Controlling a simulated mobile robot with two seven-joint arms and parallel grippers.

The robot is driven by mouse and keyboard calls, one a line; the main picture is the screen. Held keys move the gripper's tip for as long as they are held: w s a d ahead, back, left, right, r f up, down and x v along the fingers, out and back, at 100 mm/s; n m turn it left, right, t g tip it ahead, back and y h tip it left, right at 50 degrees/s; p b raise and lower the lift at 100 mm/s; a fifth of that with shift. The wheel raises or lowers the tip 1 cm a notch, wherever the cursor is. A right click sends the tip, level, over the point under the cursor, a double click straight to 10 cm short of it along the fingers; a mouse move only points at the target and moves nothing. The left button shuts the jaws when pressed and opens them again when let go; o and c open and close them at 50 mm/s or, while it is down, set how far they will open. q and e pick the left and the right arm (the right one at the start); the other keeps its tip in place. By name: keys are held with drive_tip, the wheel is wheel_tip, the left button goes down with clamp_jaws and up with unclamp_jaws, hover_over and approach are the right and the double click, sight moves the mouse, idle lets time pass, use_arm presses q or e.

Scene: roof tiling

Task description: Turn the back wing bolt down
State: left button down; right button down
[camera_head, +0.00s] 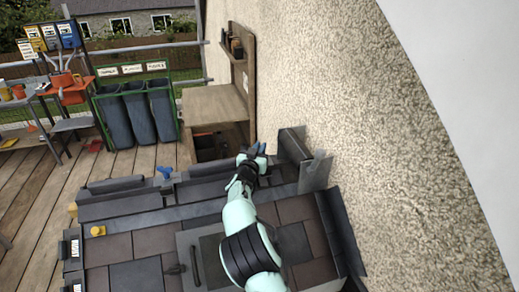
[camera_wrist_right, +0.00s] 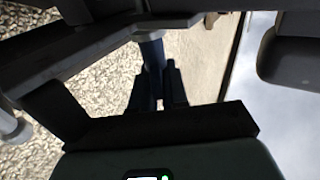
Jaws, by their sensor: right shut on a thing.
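My right gripper (camera_head: 251,160) reaches to the far edge of the tiled roof mock-up, near the wall. It is shut on a blue wing bolt (camera_head: 260,148), the back one, which is partly hidden by the fingers. In the right wrist view, the dark fingers (camera_wrist_right: 158,90) close around the blue bolt (camera_wrist_right: 152,54), below a grey metal part. A second blue wing bolt (camera_head: 165,172) stands farther left along the same far edge, apart from my gripper. My left gripper is out of view.
A rough plastered wall (camera_head: 350,130) rises close on the right. A dark upright piece with a grey metal sheet (camera_head: 315,172) stands beside my gripper. A wooden bench (camera_head: 215,104) and dark bins (camera_head: 138,112) lie beyond. A yellow piece (camera_head: 98,231) sits on the roof's left.

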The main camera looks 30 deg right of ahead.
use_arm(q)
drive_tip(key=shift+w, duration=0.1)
use_arm(e)
drive_tip(key=shift+r+m+g+h, duration=0.15)
drive_tip(key=shift+m+g+h, duration=0.65)
drive_tip(key=shift+g, duration=0.3)
drive_tip(key=shift+r+m+g+h, duration=0.1)
drive_tip(key=shift+m+g+h, duration=0.6)
drive_tip(key=shift+m+g, duration=0.3)
drive_tip(key=shift+r, duration=0.1)
drive_tip(key=c, duration=1.2)
unclamp_jaws()
drive_tip(key=shift+f, duration=0.2)
